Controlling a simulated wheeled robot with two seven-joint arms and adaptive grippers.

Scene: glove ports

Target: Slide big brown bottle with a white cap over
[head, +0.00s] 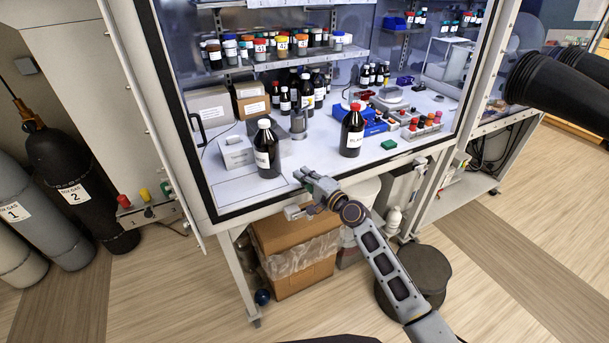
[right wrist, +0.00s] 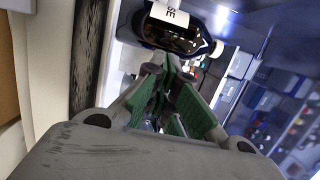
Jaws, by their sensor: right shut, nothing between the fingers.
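The big brown bottle with a white cap (head: 268,158) stands upright near the front edge of the cabinet's work surface, left of centre. It also shows in the right wrist view (right wrist: 172,38), lying sideways in that picture just beyond the fingertips. My right gripper (head: 302,175) is at the front edge, to the right of and nearer than the bottle. Its fingers are shut and empty, also seen in the right wrist view (right wrist: 161,72). A small gap seems to separate them from the bottle; contact is hard to judge. My left gripper is not in view.
A similar dark bottle with a red cap (head: 352,132) stands to the right. A white box (head: 236,152) sits behind and left of the white-capped bottle. A green block (head: 389,144) and a blue rack (head: 376,127) are farther right. The surface between the two big bottles is mostly clear.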

